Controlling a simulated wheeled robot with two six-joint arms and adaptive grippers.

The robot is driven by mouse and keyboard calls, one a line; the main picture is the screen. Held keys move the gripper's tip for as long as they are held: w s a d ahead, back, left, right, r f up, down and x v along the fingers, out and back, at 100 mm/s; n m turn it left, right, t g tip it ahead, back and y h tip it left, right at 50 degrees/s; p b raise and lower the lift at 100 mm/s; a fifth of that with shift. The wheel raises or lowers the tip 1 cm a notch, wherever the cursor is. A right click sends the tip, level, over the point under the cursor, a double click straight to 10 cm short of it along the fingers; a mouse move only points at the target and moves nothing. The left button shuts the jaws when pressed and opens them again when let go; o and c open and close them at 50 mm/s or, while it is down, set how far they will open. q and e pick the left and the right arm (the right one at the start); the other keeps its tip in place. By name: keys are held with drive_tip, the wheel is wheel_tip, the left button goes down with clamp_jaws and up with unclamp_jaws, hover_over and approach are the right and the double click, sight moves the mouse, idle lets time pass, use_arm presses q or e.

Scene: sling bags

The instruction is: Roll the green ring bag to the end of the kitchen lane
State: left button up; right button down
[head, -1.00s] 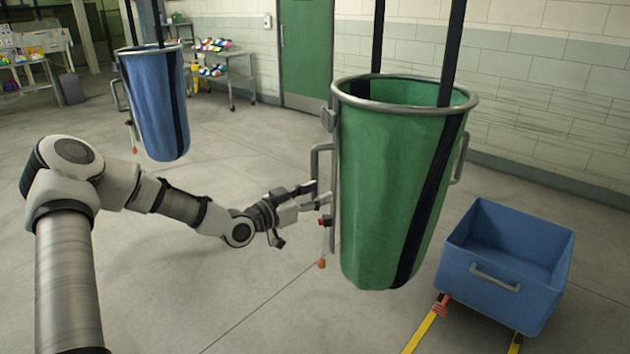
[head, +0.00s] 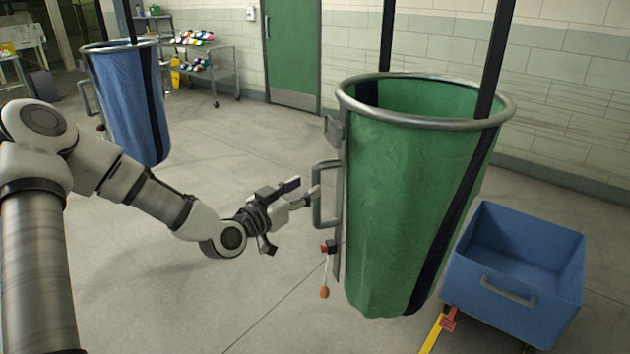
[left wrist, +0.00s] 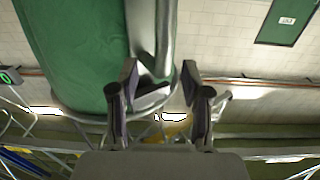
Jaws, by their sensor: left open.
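The green ring bag (head: 410,200) hangs from dark straps by its grey metal ring, right of centre in the head view. A grey loop handle (head: 318,210) stands out from its left side, and a red pull on a cord (head: 324,292) hangs below. My left gripper (head: 300,205) is open just left of the handle. In the left wrist view the open jaws (left wrist: 160,80) face the bag's green cloth (left wrist: 75,50), with a grey metal bar (left wrist: 165,35) beyond and between the fingertips. I cannot tell if they touch it. My right gripper is not in view. No lane is labelled.
A blue ring bag (head: 128,100) hangs at left. A rack (head: 200,62) and green door (head: 292,50) are behind. The floor between is clear.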

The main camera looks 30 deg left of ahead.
sight(316, 180)
use_arm(q)
drive_tip(key=w, duration=0.5)
drive_tip(key=shift+w+d+f, duration=0.1)
drive_tip(key=shift+w+f, duration=0.1)
drive_tip(key=shift+w, duration=0.1)
drive_tip(key=shift+f, duration=0.1)
drive_tip(key=c, duration=0.3)
clamp_jaws()
drive_tip(key=shift+w+a, duration=0.2)
